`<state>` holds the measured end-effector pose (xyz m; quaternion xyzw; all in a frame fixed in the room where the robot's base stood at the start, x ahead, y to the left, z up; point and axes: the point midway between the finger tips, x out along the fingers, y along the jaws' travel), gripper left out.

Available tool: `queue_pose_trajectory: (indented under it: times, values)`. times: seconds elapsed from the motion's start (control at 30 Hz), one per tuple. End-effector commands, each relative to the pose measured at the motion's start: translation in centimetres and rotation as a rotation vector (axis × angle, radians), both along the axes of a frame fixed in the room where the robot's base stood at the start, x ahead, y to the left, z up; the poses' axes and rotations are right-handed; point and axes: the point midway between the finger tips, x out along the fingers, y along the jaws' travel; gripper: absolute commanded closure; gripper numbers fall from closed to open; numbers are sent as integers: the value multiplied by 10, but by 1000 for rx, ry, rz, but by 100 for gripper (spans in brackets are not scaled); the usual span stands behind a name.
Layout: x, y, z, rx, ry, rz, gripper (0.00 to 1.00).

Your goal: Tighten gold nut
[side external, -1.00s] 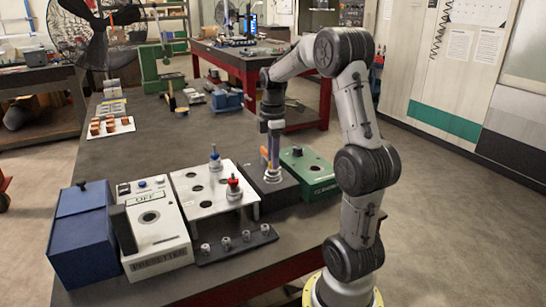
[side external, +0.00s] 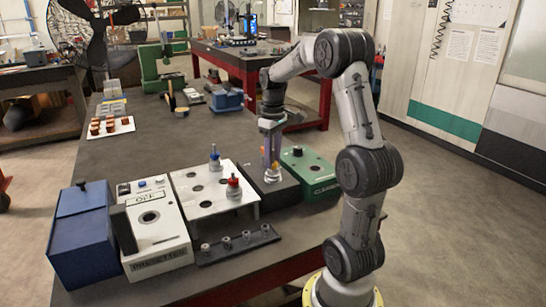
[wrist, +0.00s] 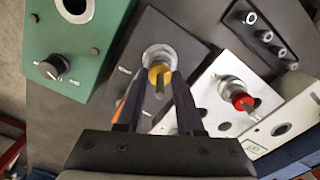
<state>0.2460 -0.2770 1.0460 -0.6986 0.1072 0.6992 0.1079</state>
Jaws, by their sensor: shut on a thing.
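The gold nut (wrist: 160,73) sits on a silver collar (wrist: 157,54) in a black base (wrist: 190,45). In the wrist view my gripper (wrist: 160,84) has its two fingers on either side of the nut, shut on it, with a grey stud showing between them. In the side view my gripper (side external: 270,164) points straight down over the black base (side external: 289,189). The silver collar (side external: 272,177) shows just below the fingers. The nut itself is hidden by the fingers in that view.
A white stand (side external: 187,183) left of the base carries a red-topped holder (side external: 233,187) and a blue-topped holder (side external: 214,160). A green box (side external: 318,172) stands close on the right. A black rack (side external: 210,254) lies in front.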

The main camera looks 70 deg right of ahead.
Motion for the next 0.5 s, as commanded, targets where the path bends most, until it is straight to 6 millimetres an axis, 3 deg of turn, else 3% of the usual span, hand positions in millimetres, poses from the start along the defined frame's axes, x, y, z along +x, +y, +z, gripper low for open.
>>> queue_pose_trajectory:
  times: [0.5]
  values:
    - [1,-1,4,-6,-6,-364,100]
